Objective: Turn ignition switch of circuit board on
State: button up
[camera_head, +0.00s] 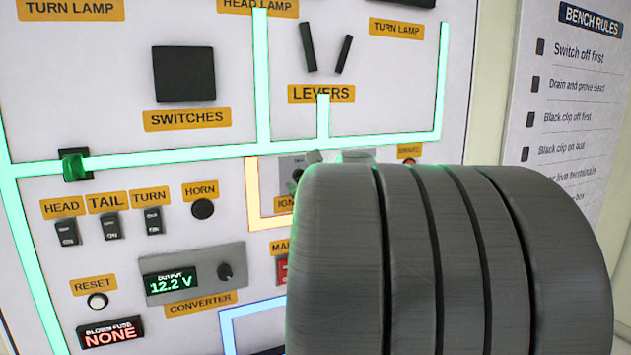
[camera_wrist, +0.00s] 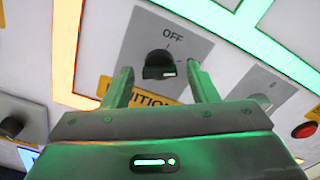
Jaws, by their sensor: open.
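The circuit board (camera_head: 120,120) is an upright white panel with glowing green lines. Its ignition switch is a black rotary knob (camera_wrist: 159,66) on a grey plate marked OFF at the top, in the wrist view. My gripper (camera_wrist: 158,75) is open, with one finger on each side of the knob. I cannot tell whether the fingers touch it. A white mark shows at the knob's lower right. The yellow ignition label (camera_wrist: 150,99) is partly hidden by my gripper. In the head view my arm covers most of the ignition plate (camera_head: 290,165).
A red button (camera_wrist: 305,130) and another grey plate (camera_wrist: 262,92) sit right of the knob. The HEAD, TAIL and TURN switches (camera_head: 110,227) and the converter (camera_head: 195,273) are left of my arm. A rules sheet (camera_head: 570,100) hangs at the right.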

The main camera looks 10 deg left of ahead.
jog(key=b+v, duration=0.1)
jog(key=v, duration=1.1)
jog(key=shift+s+d+b, duration=0.2)
jog(key=shift+s+b, duration=0.05)
jog(key=shift+b, duration=0.05)
jog(key=shift+w+a, duration=0.1)
jog(key=p+x, duration=0.2)
jog(key=x, duration=1.1)
jog(key=shift+w+a, duration=0.15)
jog(key=shift+w, duration=0.1)
jog(key=shift+s, duration=0.1)
jog(key=shift+s+d+n+b, duration=0.35)
jog(key=shift+n+b, duration=0.3)
jog(key=shift+n, duration=1.4)
jog(key=shift+s+d+n+b, duration=0.25)
jog(key=shift+s+n+b, duration=0.3)
jog(key=shift+n, duration=1.45)
jog(key=shift+s+d+n+b, duration=0.3)
jog(key=shift+n+b, duration=0.4)
jog(key=shift+n, duration=1.35)
